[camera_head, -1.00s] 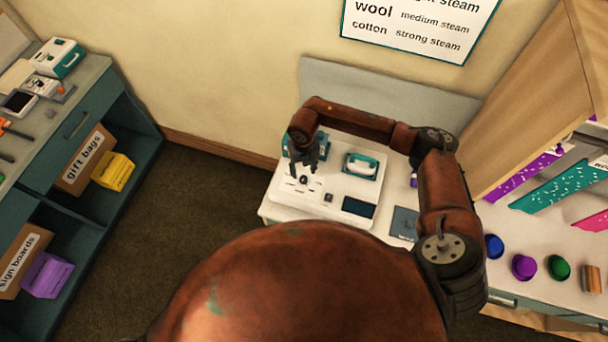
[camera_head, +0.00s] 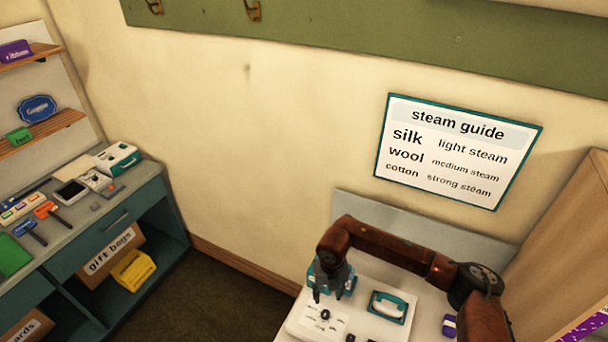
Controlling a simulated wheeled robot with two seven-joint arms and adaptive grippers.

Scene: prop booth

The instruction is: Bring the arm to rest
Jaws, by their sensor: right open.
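My right arm (camera_head: 395,252) is rusty brown and reaches in from the lower right, bent over a white table. My right gripper (camera_head: 330,294) points down, open and empty, above a white panel (camera_head: 300,322) with a black knob (camera_head: 325,314). The fingers look apart from the knob, though the exact gap is hard to tell. A teal thing (camera_head: 346,280) stands partly hidden behind the gripper. My left gripper is not in view.
A steam guide sign (camera_head: 457,150) hangs on the wall above. A teal cabinet (camera_head: 120,222) with a cluttered top stands at the left. A wooden panel (camera_head: 560,235) rises at the right. Open floor (camera_head: 235,300) lies between cabinet and table.

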